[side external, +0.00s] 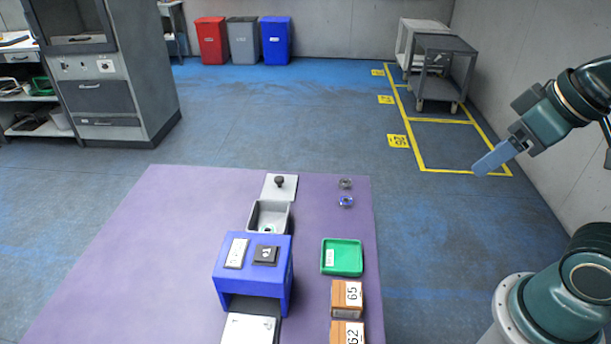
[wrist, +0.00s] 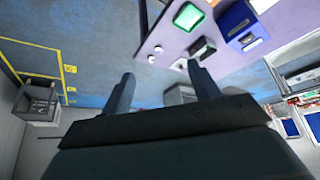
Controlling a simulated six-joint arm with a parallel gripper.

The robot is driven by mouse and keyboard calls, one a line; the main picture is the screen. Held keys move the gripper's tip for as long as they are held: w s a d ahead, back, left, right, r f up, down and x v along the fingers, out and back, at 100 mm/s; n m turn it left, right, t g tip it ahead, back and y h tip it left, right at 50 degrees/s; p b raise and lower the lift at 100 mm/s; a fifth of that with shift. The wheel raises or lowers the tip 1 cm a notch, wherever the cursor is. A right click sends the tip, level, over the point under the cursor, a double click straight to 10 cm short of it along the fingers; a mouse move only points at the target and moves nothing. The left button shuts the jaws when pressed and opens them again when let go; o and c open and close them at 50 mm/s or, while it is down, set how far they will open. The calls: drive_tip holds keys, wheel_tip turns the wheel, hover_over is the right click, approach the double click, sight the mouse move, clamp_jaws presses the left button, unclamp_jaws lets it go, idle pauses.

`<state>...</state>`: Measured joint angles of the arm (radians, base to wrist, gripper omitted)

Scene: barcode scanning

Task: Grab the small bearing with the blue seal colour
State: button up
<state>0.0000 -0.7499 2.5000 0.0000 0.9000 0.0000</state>
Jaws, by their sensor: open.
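A small bearing with a blue seal (side external: 346,201) lies on the purple table (side external: 160,230) near its right edge. It also shows as a tiny pale spot in the wrist view (wrist: 158,49). A second small bearing (side external: 345,183), grey and darker, lies just behind it; it is also a small spot in the wrist view (wrist: 151,58). My gripper (side external: 488,160) is in the air to the right of the table, well apart from both bearings. In the wrist view its two fingers (wrist: 160,73) are spread with nothing between them.
A green tray (side external: 342,257) and cardboard boxes (side external: 347,297) stand in front of the bearings. A blue scanner housing (side external: 252,277), a grey bin (side external: 252,216) and a white plate with a black knob (side external: 272,193) are to their left. Table around the bearings is clear.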

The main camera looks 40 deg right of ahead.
drive_tip(key=m+g, duration=0.6)
drive_tip(key=m, duration=0.9)
hover_over(346, 198)
wheel_tip(346, 198, down, 17)
drive_tip(key=shift+f, duration=4.5)
drive_tip(key=shift+s, duration=0.1)
